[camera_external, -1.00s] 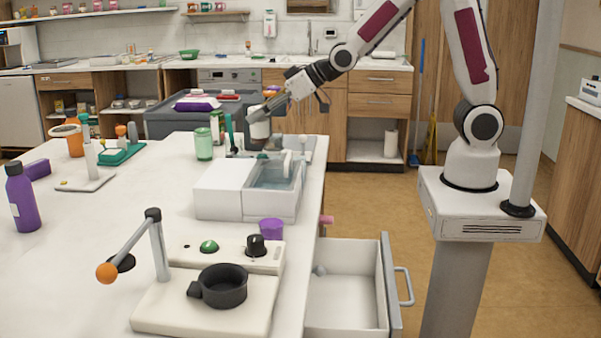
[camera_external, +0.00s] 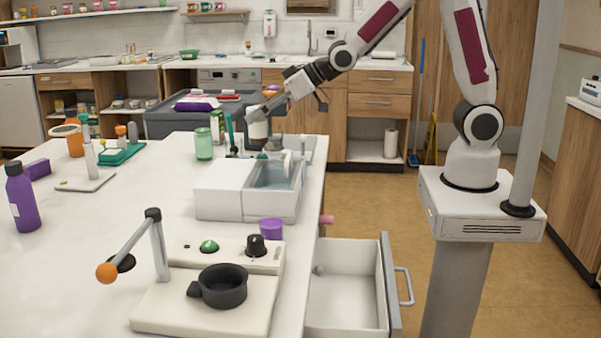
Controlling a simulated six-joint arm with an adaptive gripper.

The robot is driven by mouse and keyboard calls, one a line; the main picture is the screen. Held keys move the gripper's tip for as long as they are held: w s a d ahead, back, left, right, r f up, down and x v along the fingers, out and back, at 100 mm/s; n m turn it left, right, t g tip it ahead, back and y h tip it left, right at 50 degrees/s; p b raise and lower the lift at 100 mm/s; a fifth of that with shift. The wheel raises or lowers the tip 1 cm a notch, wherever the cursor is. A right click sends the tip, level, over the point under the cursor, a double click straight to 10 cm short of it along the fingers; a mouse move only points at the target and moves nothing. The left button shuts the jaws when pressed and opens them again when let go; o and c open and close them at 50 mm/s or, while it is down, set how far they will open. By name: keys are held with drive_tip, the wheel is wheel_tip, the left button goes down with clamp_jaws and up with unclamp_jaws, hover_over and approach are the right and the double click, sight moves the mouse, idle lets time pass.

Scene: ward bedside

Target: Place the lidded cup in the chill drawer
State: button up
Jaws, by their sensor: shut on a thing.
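My gripper (camera_external: 260,113) is at the far right part of the white table, tilted down to the left. It is shut on a small whitish cup-like thing (camera_external: 258,130), which appears to be the lidded cup; its lid is hard to make out behind the fingers. A white box unit with an open, blue-tinted compartment (camera_external: 294,208), apparently the chill drawer, stands nearer the camera on the table. The gripper and cup are behind this unit, apart from its open compartment. I cannot tell whether the cup touches the dark-and-grey equipment below it.
A green glass (camera_external: 204,145) and a green can (camera_external: 217,126) stand left of the gripper. A purple container (camera_external: 270,228) sits in front of the white unit. A lever device (camera_external: 160,250) occupies the front.

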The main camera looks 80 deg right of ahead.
sight(249, 112)
drive_tip(key=shift+w+a+r+n+y, duration=0.2)
drive_tip(key=shift+a+n+y, duration=0.15)
drive_tip(key=shift+a, duration=0.45)
drive_tip(key=shift+w+a+r+n+y, duration=0.2)
drive_tip(key=shift+a+n+y, duration=0.1)
drive_tip(key=shift+a, duration=0.45)
drive_tip(key=shift+w+a+r+n+y, duration=0.2)
drive_tip(key=shift+a+n+y, duration=0.15)
drive_tip(key=shift+a, duration=0.45)
drive_tip(key=s+a+r+n+g+y, duration=0.1)
drive_tip(key=s+a+n+g+y, duration=0.2)
drive_tip(key=a, duration=0.5)
drive_tip(key=s+a+n+g+y, duration=0.15)
drive_tip(key=a+n, duration=0.25)
drive_tip(key=a, duration=0.4)
drive_tip(key=s+a+r+n+g+y, duration=0.1)
drive_tip(key=s+a+n+g+y, duration=0.2)
drive_tip(key=a, duration=0.5)
drive_tip(key=s+a+f+n+g, duration=0.5)
drive_tip(key=s+a+n+g, duration=0.4)
drive_tip(key=s, duration=0.4)
drive_tip(key=s+d+f+n+g+h, duration=0.1)
drive_tip(key=s+f+n+g, duration=0.1)
drive_tip(key=s+f+n, duration=0.35)
drive_tip(key=s+d+f+m+t+y, duration=0.1)
drive_tip(key=d+f+m+t, duration=0.6)
drive_tip(key=d+f, duration=0.7)
drive_tip(key=shift+s+d+f+m+y, duration=0.15)
drive_tip(key=shift+s+d+m+y, duration=0.2)
drive_tip(key=shift+m+y, duration=0.45)
